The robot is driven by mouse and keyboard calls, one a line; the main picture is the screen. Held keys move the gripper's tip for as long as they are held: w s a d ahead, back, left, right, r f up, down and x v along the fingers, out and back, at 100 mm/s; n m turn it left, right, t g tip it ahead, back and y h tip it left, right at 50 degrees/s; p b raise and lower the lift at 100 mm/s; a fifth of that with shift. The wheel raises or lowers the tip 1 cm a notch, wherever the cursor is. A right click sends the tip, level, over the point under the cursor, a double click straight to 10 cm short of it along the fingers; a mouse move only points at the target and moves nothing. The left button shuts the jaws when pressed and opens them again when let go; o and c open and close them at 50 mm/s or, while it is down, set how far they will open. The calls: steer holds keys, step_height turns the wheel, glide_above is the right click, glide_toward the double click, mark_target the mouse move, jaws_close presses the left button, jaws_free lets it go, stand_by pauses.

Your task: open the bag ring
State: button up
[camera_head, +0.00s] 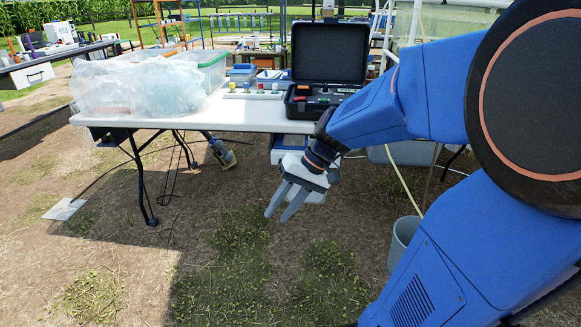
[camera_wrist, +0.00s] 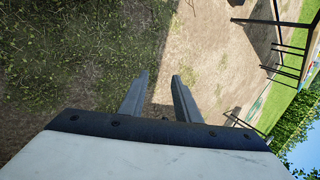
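A clear plastic bag (camera_head: 150,88), bulky and crumpled, lies on the left part of the white table (camera_head: 245,117). I cannot make out a ring on it. My gripper (camera_head: 278,217) hangs in front of the table's front edge, below the tabletop, pointing down and slightly left. Its two grey fingers are apart with nothing between them. In the wrist view my gripper (camera_wrist: 160,76) also shows apart and empty over the ground, with neither the bag nor the tabletop recognisable there.
An open black case (camera_head: 328,55) and a white strip with coloured knobs (camera_head: 253,94) stand to the right. A grey bucket (camera_head: 403,243) is on the ground at right. Open ground lies before the table.

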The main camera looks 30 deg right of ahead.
steer(key=w+d+f+m+t+y, duration=0.2)
steer(key=w+d+y, duration=0.1)
steer(key=w+d, duration=0.5)
steer(key=w+d+f+m+t+y, duration=0.25)
steer(key=w+d, duration=0.25)
steer(key=w, duration=0.4)
steer(key=w+d+f+m+t+h, duration=0.1)
steer(key=w+d+f+m+t, duration=0.3)
steer(key=d, duration=0.7)
steer(key=w+d+f+m+t+h, duration=0.15)
steer(key=w+d+f+t, duration=0.35)
steer(key=d, duration=0.5)
steer(key=shift+g, duration=0.45)
steer(key=x, duration=1.6)
steer(key=shift+s+a+f, duration=0.1)
steer(key=shift+a+f, duration=0.2)
jaws_close()
